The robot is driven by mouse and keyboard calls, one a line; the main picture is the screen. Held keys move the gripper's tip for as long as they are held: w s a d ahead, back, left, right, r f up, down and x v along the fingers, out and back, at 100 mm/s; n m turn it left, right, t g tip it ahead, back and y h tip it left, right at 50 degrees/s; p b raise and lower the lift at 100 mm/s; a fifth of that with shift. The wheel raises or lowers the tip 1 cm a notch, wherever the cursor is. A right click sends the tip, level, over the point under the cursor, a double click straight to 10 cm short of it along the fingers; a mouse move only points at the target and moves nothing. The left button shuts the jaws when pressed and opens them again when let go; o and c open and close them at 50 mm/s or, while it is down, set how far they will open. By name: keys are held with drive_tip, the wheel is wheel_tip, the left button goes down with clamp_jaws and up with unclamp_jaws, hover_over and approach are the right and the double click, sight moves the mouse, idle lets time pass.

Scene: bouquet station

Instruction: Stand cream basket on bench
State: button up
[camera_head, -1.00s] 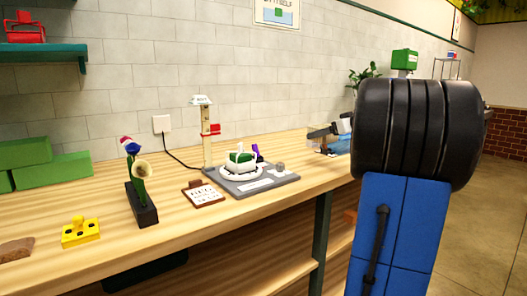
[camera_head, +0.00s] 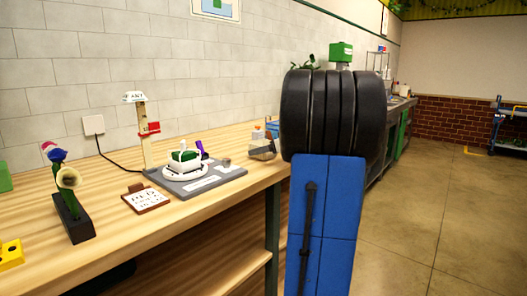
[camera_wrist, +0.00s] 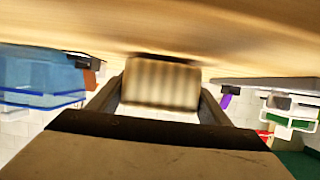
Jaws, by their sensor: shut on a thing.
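In the wrist view, my gripper (camera_wrist: 158,98) is shut on a cream ribbed thing that looks like the cream basket (camera_wrist: 161,84), held between the two dark fingers. The wooden bench (camera_wrist: 185,35) fills the top of this view, close to the basket; I cannot tell whether they touch. In the head view, the bench (camera_head: 165,222) runs along the wall. My black and blue arm covers much of the right side there, so the held basket cannot be made out clearly.
A blue bin (camera_wrist: 40,75) shows in the wrist view. Open floor lies right.

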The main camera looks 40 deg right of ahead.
drive_tip(key=shift+f, duration=0.25)
drive_tip(key=o, duration=1.1)
drive_tip(key=shift+s+r, duration=0.2)
drive_tip(key=shift+s, duration=0.05)
drive_tip(key=v, duration=1.1)
drive_tip(key=shift+s, duration=0.25)
